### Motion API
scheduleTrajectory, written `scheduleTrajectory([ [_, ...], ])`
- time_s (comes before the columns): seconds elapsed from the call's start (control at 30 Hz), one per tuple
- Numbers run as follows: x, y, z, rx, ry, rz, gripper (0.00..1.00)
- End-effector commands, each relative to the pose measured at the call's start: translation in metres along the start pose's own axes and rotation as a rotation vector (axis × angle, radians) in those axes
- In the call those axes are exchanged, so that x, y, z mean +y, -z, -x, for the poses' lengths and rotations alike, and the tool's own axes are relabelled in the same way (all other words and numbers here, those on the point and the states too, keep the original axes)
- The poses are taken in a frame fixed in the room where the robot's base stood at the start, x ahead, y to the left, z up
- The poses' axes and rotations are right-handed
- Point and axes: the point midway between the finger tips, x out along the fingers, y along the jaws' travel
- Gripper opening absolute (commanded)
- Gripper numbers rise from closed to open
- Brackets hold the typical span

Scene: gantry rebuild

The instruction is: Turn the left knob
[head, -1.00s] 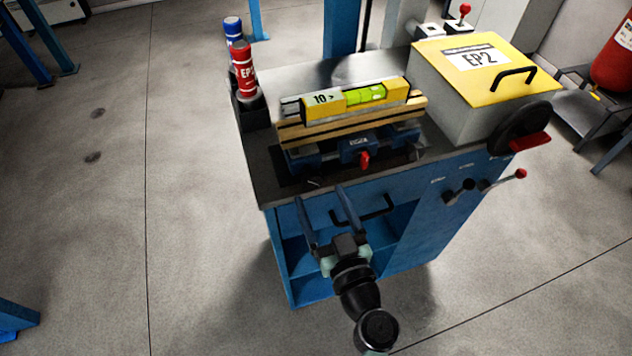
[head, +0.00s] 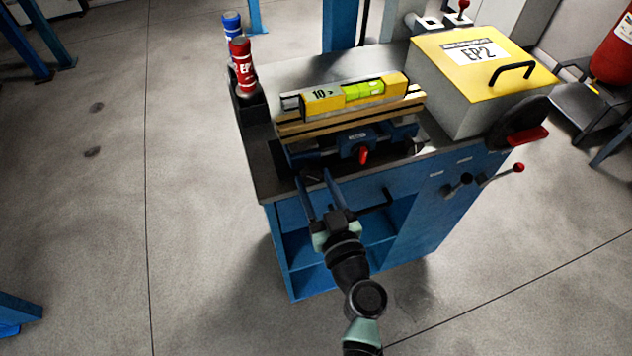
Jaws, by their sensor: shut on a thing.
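A blue clamp fixture (head: 345,147) sits on the front of the cart's top. It has a red knob (head: 363,155) in the middle and dark knobs at both ends. The left knob (head: 313,174) is small and dark and sits at the fixture's front left. My gripper (head: 314,178) reaches up from below, with one finger on each side of the left knob, shut on it. The fingertips partly hide the knob, so its turn angle cannot be read. The right knob (head: 416,149) is clear of my gripper.
Wooden boards with a yellow spirit level (head: 352,97) lie on the fixture. A yellow-lidded EP2 box (head: 460,110) is at right, red and blue cans (head: 243,70) at left. A black drawer handle (head: 376,203) is just right of my gripper.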

Motion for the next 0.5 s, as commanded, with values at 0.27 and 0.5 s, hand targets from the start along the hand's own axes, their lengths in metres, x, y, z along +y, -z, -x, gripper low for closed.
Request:
scheduleTrajectory([
  [0.27, 0.0004, -0.0012, 0.0002, 0.0, -0.001, -0.025, 0.0],
  [0.5, 0.0001, -0.0022, 0.0001, 0.002, 0.0, -0.2, 0.0],
])
